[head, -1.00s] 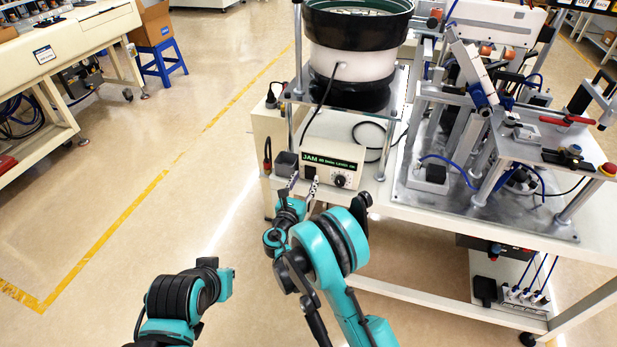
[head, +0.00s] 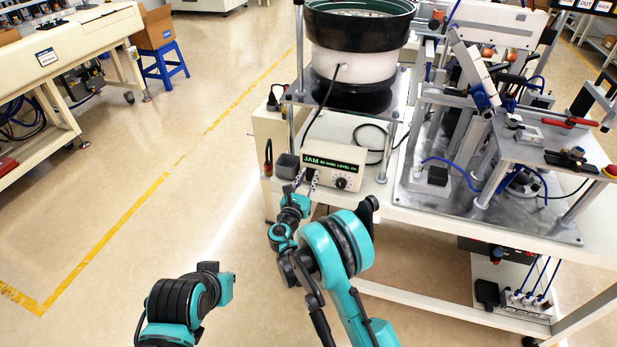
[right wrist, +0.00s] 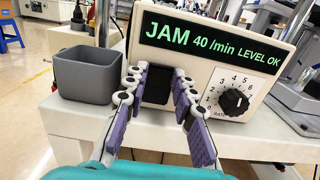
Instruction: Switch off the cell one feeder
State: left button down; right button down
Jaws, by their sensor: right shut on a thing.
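The feeder controller is a cream box (head: 352,152) at the table's front left corner, below the bowl feeder (head: 352,62). Its green-lit display (right wrist: 210,40) reads "JAM 40 /min LEVEL OK" in the right wrist view. A black switch (right wrist: 156,88) is on its front face, left of the rate knob (right wrist: 233,101). My right gripper (right wrist: 160,76) has its fingertips on either side of this switch, shut on it. The fingertips partly cover the switch's sides, and its on/off position cannot be read. In the head view the right gripper (head: 306,177) reaches the box's front.
A small grey open bin (right wrist: 88,74) stands just left of the controller. A black cable loops behind the box. A metal fixture (head: 500,150) fills the table to the right.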

jog(key=t, duration=0.2)
jog(key=f+t+h, duration=0.1)
jog(key=t, duration=0.1)
jog(key=shift+s, duration=0.2)
jog(key=c, duration=1.2)
grip_release()
jog(key=shift+f, duration=0.1)
notch_tip(320, 180, up, 10)
jog(key=shift+r, duration=0.1)
